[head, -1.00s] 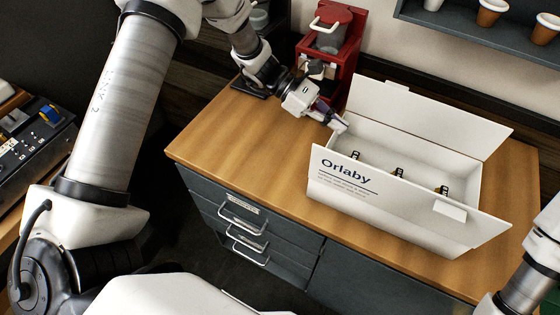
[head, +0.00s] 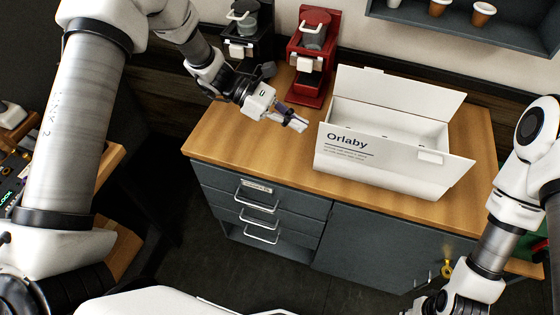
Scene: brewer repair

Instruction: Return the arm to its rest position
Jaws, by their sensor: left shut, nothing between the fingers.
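My left gripper (head: 297,122) is shut and empty. It hangs over the wooden counter (head: 235,140), just left of the open white Orlaby box (head: 345,153) and apart from it. My left arm (head: 190,45) comes in from the upper left and bends down toward the counter. My right arm (head: 500,235) shows at the right edge, pointing down; its fingers lie at or below the bottom edge and cannot be seen.
A red brewer (head: 312,60) stands behind my left gripper, with a black brewer (head: 247,35) left of it. A shelf (head: 480,30) with cups is at the upper right. A grey cabinet with drawers (head: 260,215) is below the counter. The counter's front left is clear.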

